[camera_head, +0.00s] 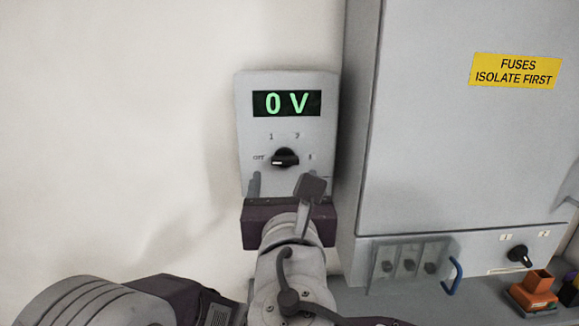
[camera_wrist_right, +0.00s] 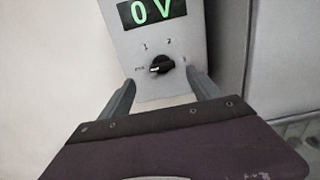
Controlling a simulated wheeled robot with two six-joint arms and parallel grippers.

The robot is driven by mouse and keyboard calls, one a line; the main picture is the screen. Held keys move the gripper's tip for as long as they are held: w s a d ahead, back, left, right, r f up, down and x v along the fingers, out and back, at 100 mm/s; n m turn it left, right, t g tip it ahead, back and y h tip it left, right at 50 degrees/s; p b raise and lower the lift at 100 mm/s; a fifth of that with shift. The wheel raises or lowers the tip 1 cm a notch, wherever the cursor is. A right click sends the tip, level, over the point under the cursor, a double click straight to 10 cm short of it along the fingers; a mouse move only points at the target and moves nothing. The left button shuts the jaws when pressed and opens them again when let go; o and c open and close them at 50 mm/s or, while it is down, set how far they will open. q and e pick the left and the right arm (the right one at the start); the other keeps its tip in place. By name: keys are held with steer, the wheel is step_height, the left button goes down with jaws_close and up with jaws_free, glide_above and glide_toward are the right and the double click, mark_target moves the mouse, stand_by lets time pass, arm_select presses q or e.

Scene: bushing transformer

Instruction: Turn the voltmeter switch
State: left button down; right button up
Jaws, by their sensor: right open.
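The voltmeter (camera_head: 248,118) is a pale grey wall box with a green display reading "0 V". Its black rotary switch (camera_head: 285,158) sits below the display, among the marks OFF, 1, 2 and a further one at the right. The switch pointer is turned left, toward OFF. The switch also shows in the right wrist view (camera_wrist_right: 161,65). My right gripper (camera_head: 281,184) is open just below the switch, one finger on each side. In the wrist view the fingers (camera_wrist_right: 160,82) are apart with nothing between them. My left gripper is out of view.
A large grey cabinet (camera_head: 440,150) with a yellow "FUSES ISOLATE FIRST" label (camera_head: 515,71) stands close to the right of the voltmeter. Below it are a clear-covered panel (camera_head: 408,264), a black knob (camera_head: 519,255), a blue handle (camera_head: 453,275) and an orange block (camera_head: 534,290). The wall at left is bare.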

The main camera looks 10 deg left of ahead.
mark_target(285, 160)
steer(key=p+x, duration=0.1)
steer(key=x, duration=0.8)
steer(key=shift+w+d+p, duration=0.15)
steer(key=shift+p, duration=0.2)
steer(key=shift+c, duration=0.3)
